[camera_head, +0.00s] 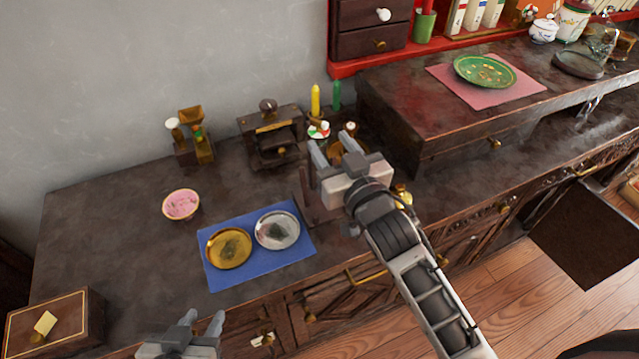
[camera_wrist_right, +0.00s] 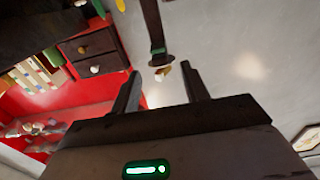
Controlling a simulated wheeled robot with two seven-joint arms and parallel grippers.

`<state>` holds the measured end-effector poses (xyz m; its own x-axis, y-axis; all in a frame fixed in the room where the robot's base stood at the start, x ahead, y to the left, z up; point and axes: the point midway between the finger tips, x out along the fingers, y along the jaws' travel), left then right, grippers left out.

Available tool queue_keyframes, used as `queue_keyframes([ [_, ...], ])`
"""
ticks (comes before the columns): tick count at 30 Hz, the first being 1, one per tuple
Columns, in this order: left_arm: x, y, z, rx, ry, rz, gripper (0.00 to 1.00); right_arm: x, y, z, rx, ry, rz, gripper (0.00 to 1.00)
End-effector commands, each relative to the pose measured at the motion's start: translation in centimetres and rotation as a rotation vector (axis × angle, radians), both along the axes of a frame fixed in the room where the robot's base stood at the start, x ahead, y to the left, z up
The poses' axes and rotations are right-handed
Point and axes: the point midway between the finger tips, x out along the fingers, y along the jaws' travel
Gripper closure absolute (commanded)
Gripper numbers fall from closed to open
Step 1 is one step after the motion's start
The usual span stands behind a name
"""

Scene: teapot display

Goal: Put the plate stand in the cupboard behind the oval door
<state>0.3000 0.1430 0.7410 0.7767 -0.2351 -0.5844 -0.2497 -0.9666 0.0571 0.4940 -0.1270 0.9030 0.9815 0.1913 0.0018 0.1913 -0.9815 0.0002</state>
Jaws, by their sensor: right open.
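A dark brown wooden piece (camera_head: 308,195), which looks like the plate stand, is upright on the counter right of the blue mat. My right gripper (camera_head: 331,146) covers part of it in the head view; I cannot tell whether they touch. The right gripper's fingers also show apart in the wrist view (camera_wrist_right: 162,88), with no held object visible between them. My left gripper (camera_head: 202,318) is open and empty at the front edge. Carved cupboard doors (camera_head: 335,300) line the counter front; I cannot tell which is oval. A dark door (camera_head: 590,240) stands open at the right.
A blue mat (camera_head: 213,282) holds a gold plate (camera_head: 229,249) and a silver plate (camera_head: 278,231). A pink bowl (camera_head: 181,205), a wooden box (camera_head: 55,322) and a grinder (camera_head: 192,140) stand left. A raised counter (camera_head: 400,95) stands right.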

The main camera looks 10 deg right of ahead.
Motion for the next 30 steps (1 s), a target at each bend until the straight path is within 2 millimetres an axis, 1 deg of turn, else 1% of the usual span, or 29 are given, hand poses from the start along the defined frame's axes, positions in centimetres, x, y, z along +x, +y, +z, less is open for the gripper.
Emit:
queue_keyframes([
  [1, 0.0, 0.0, 0.0, 0.001, 0.000, -0.001, 0.64, 0.8, 0.2, 0.0, 0.001, -0.001, 0.000, 0.55],
  [3, 0.0, 0.0, 0.0, 0.002, 0.001, 0.000, 0.64, 1.3, 0.3, 0.0, 0.001, 0.000, 0.000, 0.55],
  [8, 0.0, 0.0, 0.1, 0.002, 0.001, 0.000, 0.64, 2.3, 0.5, -0.1, 0.002, 0.001, 0.000, 0.55],
  [15, 0.0, 0.1, 0.1, 0.006, 0.002, 0.000, 0.64, 5.7, 1.4, -0.4, 0.001, 0.000, 0.000, 0.55],
  [17, 0.0, 0.1, 0.1, 0.006, 0.003, 0.000, 0.64, 6.3, 1.5, -0.4, 0.001, 0.001, 0.000, 0.55],
  [20, 0.0, 0.1, 0.1, 0.007, 0.002, -0.001, 0.64, 6.7, 1.6, -0.5, 0.000, 0.002, 0.000, 0.55],
  [26, 0.0, 0.1, 0.1, 0.007, 0.001, -0.001, 0.64, 6.7, 1.6, -0.5, 0.000, 0.002, 0.000, 0.55],
  [29, 0.0, 0.1, 0.1, 0.007, 0.000, -0.001, 0.64, 6.7, 1.6, -0.5, 0.000, 0.002, 0.000, 0.80],
  [30, 0.0, 0.1, 0.1, 0.007, 0.000, -0.001, 0.64, 6.7, 1.6, -0.5, 0.000, 0.002, 0.000, 0.91],
])
